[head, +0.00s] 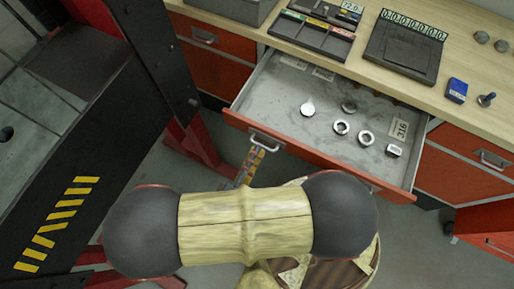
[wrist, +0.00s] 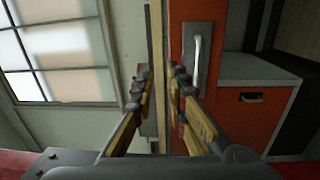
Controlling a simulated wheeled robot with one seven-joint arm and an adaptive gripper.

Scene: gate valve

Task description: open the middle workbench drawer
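The middle workbench drawer (head: 230,95) stands pulled out, with its grey inside and several small metal parts in plain view. Its red front carries a metal bar handle (head: 266,138). My gripper (head: 252,160) is just in front of this handle, low in the head view and partly hidden by my arm. In the wrist view my gripper (wrist: 156,85) has its two yellow-padded fingers apart, with nothing clearly held between them. A red front with a pale bar handle (wrist: 196,58) shows beyond the right finger; I cannot tell which drawer it is.
Closed red drawers flank it at left (head: 205,70) and right (head: 470,160). The wooden worktop (head: 390,85) bears trays, a blue box (head: 456,90) and small metal parts. A dark frame with yellow stripes (head: 60,220) stands close at left.

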